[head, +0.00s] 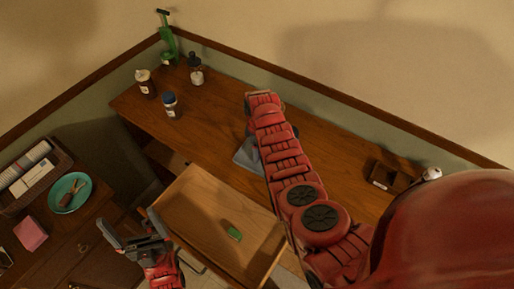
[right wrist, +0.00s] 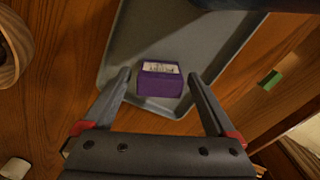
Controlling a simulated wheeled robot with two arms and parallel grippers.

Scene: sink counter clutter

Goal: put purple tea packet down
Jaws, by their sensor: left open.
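The purple tea packet (right wrist: 160,84) lies flat on a grey tray (right wrist: 119,55), near the tray's near edge in the right wrist view. My right gripper (right wrist: 159,77) is open, with one finger on each side of the packet and a gap showing on both sides. In the head view my right arm hides the packet and the right gripper; only part of the grey tray (head: 246,156) shows beside the arm.
Bottles (head: 170,104) and a green tool (head: 167,40) stand at the counter's far left. A brown box (head: 385,178) sits at right. A teal plate (head: 70,193) is on the left cabinet.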

